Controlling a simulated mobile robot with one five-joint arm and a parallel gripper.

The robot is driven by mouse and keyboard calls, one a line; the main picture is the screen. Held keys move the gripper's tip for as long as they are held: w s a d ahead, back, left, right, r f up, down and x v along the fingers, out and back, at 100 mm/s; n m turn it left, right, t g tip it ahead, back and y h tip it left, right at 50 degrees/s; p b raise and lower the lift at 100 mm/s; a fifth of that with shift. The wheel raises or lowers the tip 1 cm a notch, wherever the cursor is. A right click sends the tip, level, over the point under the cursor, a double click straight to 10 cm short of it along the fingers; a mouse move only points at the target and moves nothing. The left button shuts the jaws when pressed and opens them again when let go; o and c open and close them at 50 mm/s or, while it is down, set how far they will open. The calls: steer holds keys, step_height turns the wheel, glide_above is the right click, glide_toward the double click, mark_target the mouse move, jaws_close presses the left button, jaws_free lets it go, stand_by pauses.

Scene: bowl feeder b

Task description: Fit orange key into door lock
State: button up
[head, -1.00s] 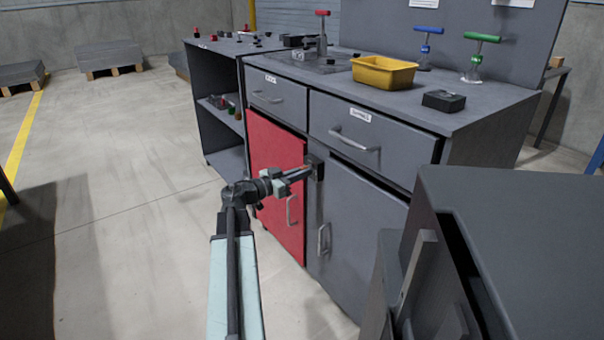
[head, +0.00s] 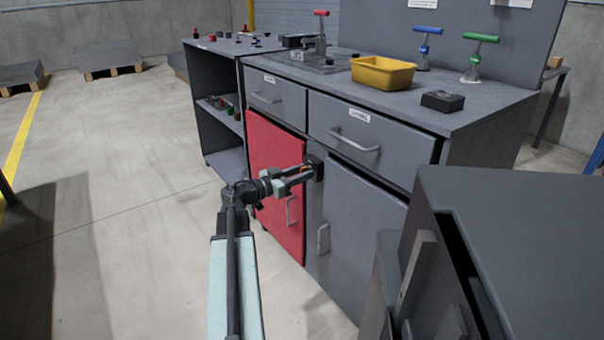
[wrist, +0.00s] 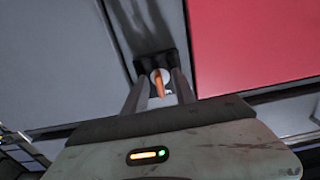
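The orange key (wrist: 159,84) shows in the wrist view as a thin orange strip in front of the round pale face of the door lock (wrist: 143,64). It appears to sit in the lock; how deep it goes is hidden. My gripper (wrist: 160,76) is open, with one finger on each side of the key and gaps between.
The red door (head: 275,180) is left of the lock and a grey door (head: 365,225) is right, both with handles. Drawers (head: 355,135) are above. A yellow bin (head: 384,73) stands on the bench top. A dark grey cabinet (head: 530,220) fills the right foreground.

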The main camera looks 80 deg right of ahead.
steer(key=v, duration=0.8)
